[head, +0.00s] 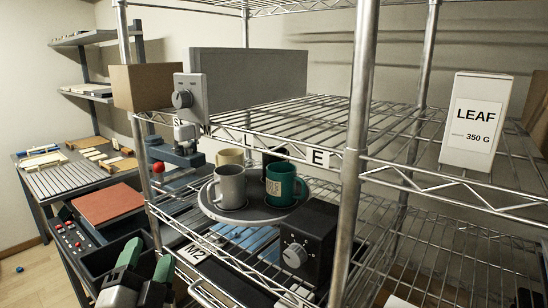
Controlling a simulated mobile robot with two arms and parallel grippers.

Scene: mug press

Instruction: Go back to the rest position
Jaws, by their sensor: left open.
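My left gripper (150,252) is at the lower left in the head view, its two green-tipped fingers apart with nothing seen between them. It is in front of the wire rack, below and left of the round tray (240,213). A grey mug (230,187) and a dark green mug (280,186) stand upright on that tray. A cream mug (230,156) is partly hidden behind the grey one. My left gripper is apart from all the mugs. My right gripper is not in view.
The metal rack's post (357,130) rises in front of the shelves. A black box with a dial (304,243) stands near the tray. A white LEAF box (473,125) stands on the right shelf. A red-topped press (108,204) and a workbench (70,172) are at left.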

